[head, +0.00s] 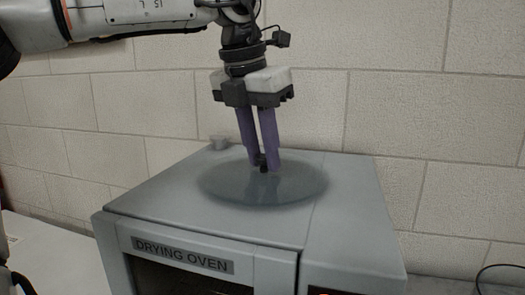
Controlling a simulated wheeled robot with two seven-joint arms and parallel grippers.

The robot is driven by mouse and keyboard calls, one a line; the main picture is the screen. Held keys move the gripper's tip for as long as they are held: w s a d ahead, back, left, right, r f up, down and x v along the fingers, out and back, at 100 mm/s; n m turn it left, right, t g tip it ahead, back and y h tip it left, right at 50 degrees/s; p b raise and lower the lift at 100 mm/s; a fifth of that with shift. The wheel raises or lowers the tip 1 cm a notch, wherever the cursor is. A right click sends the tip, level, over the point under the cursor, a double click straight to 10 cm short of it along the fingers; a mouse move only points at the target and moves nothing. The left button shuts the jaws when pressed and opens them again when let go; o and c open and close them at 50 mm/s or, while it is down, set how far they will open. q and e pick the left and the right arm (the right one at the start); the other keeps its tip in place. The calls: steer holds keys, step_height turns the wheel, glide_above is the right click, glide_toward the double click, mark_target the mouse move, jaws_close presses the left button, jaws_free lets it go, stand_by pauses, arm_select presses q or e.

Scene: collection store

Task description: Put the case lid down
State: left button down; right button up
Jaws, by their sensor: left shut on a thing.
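The case lid (219,187) is a round, see-through grey disc with a small dark knob (263,168) at its middle. It lies level at the top of the drying oven; I cannot tell whether it touches the oven top or is just above it. My left gripper (264,162) points down from above, its two purple fingers shut on the lid's knob. My right gripper is not in view.
The grey drying oven (165,205) has a flat top with free room around the lid. A small grey knob-like piece (219,143) stands at its back left. A white block wall (390,110) is close behind. A pale surface (45,250) lies at left, and a black cable (490,270) at right.

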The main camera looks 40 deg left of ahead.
mark_target(250, 178)
arm_select(q)
steer(key=shift+f, duration=0.15)
steer(key=c, duration=1.5)
jaws_free()
steer(key=shift+o, duration=0.2)
steer(key=v, duration=1.2)
